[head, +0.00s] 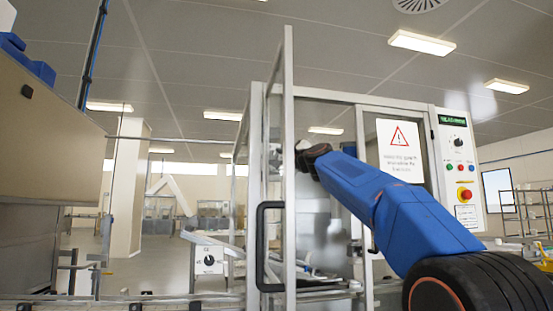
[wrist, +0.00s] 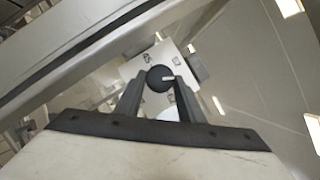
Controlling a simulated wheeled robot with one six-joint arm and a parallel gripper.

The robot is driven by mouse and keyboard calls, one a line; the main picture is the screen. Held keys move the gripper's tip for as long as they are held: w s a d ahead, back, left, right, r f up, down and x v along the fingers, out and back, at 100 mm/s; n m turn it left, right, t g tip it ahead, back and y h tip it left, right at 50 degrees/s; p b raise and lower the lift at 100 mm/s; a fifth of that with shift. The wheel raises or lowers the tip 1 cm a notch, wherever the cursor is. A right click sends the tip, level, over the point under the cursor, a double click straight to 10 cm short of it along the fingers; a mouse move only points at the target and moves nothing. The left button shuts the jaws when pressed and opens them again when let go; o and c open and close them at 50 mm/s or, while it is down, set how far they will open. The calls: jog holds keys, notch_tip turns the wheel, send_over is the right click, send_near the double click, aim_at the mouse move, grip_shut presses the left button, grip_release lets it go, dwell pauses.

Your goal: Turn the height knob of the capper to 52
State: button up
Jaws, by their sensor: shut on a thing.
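In the wrist view a round black knob (wrist: 158,74) with a white pointer line sits on a white panel (wrist: 133,68) with small dark marks. The pointer points to the right in that picture. The marks are too small to read. My gripper (wrist: 161,84) has its two dark fingers on either side of the knob and is shut on it. In the head view my blue arm reaches up and left to the capper's frame. Its dark wrist end (head: 312,155) is at the upright door frame, and the fingers and the held knob cannot be made out there.
A clear door with a black handle (head: 264,247) stands upright just left of my wrist. A warning sign (head: 400,150) and a control box (head: 461,165) with buttons are on the right. A small panel with a black dial (head: 209,260) stands lower left. A beige machine (head: 50,135) fills the left edge.

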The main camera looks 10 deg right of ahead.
jog(key=shift+d+r+n+g+y, duration=0.1)
jog(key=shift+n+g, duration=0.45)
jog(key=shift+n, duration=0.85)
jog(key=shift+a+r+n+g+y, duration=0.1)
jog(key=shift+n+g, duration=0.4)
jog(key=shift+n, duration=0.9)
jog(key=shift+d+r+n+g+y, duration=0.1)
jog(key=shift+n+g, duration=0.45)
jog(key=shift+n, duration=0.85)
jog(key=o, duration=1)
jog(key=shift+o, duration=0.2)
jog(key=v, duration=1.7)
jog(key=shift+s, duration=0.15)
